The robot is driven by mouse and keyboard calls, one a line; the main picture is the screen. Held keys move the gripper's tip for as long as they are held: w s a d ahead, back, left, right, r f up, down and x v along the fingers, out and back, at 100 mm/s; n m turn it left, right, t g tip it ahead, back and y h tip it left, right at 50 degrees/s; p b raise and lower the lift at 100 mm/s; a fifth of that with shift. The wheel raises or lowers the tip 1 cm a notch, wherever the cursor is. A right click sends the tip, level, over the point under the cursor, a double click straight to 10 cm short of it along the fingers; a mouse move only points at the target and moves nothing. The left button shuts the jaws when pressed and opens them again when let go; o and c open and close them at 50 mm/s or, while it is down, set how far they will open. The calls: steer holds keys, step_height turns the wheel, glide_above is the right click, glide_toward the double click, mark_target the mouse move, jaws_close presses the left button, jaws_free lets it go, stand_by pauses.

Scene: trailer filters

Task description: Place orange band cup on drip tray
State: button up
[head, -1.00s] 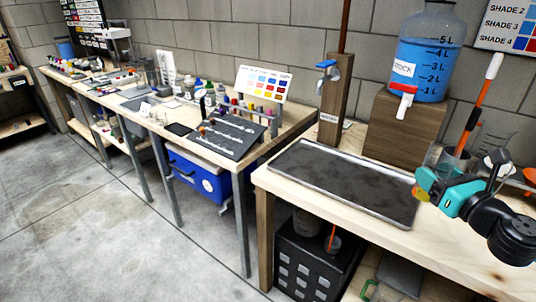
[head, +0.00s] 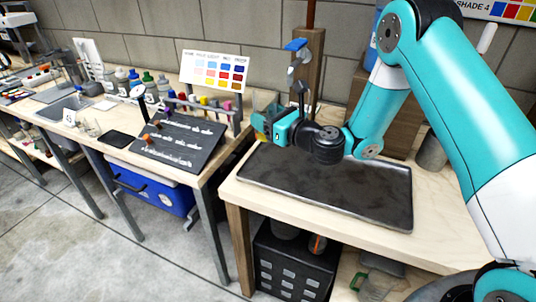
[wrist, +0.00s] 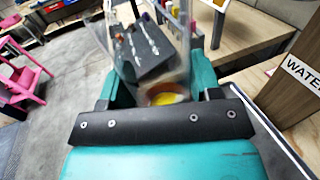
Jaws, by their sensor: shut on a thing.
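My gripper (head: 268,122) is shut on a clear cup (head: 257,133). In the wrist view the clear cup (wrist: 157,93) stands between the two fingers (wrist: 163,78), with orange and yellow showing near its bottom. The drip tray (head: 330,195) is a dark, flat tray with a raised silver rim, lying on the right wooden bench. The gripper and cup appear near the tray's back left corner, above bench level; the exact height is hard to tell. My arm hides part of the tray's back edge.
A wooden post (head: 308,65) with a blue-topped tap stands behind the tray. A wooden block is partly hidden by my arm. On the left bench (head: 203,180) are a dark board (head: 180,142), a tube rack and a colour chart (head: 214,70). The tray's visible surface is bare.

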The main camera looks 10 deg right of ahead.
steer(key=w+d+f+m+t+h+b, duration=0.2)
steer(key=w+d+f+m+t+h, duration=0.15)
steer(key=d+h, duration=0.3)
steer(key=shift+m+g+y, duration=0.25)
steer(key=shift+g+y, duration=0.1)
steer(key=shift+g, duration=0.1)
steer(key=f+b, duration=0.2)
steer(key=f, duration=0.1)
steer(key=f+b, duration=0.1)
steer(key=f, duration=0.1)
steer(key=f+b, duration=0.2)
steer(key=f, duration=0.1)
steer(key=shift+w+d+f+b, duration=0.15)
steer(key=shift+d+f+b, duration=0.15)
steer(key=shift+f, duration=0.25)
steer(key=o, duration=0.9)
steer(key=shift+r, duration=0.1)
steer(key=shift+o, duration=0.2)
steer(key=shift+r, duration=0.1)
